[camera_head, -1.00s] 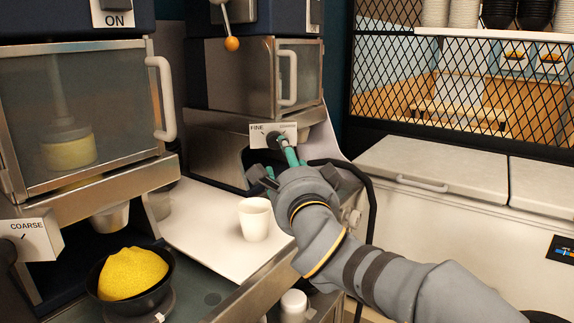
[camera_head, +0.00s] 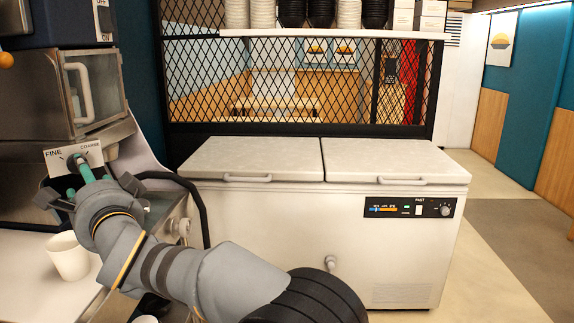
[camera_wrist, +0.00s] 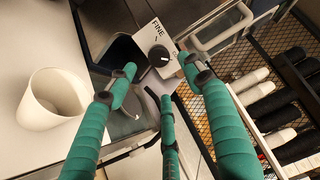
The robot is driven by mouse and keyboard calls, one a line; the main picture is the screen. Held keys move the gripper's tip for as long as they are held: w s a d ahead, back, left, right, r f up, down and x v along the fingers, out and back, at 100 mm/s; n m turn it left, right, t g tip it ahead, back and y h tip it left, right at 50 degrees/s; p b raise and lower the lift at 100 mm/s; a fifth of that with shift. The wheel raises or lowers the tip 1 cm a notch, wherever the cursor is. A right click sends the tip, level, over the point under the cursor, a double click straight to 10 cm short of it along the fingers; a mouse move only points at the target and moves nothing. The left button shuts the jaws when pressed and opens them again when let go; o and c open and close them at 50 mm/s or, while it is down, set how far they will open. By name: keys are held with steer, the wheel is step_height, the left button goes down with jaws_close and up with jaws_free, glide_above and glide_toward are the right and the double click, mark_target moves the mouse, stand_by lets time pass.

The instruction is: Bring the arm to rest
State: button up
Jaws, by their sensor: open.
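My gripper (camera_head: 82,172) is at the left of the head view, in front of the dial panel marked FINE and COARSE (camera_head: 85,153) on the machine. In the wrist view, its green fingers (camera_wrist: 157,72) are spread with nothing held between them. The black dial knob (camera_wrist: 158,55) shows just beyond the fingertips; whether a finger touches it I cannot tell. My grey arm reaches from the lower middle of the head view to the left.
A white cup (camera_head: 68,258) stands on the pale counter left of my arm. It also shows in the wrist view (camera_wrist: 40,108). A white chest freezer (camera_head: 300,215) stands behind my arm, below a mesh partition (camera_head: 270,95). Open floor (camera_head: 500,240) lies at the right.

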steer(key=x, duration=0.8)
stand_by(0.4)
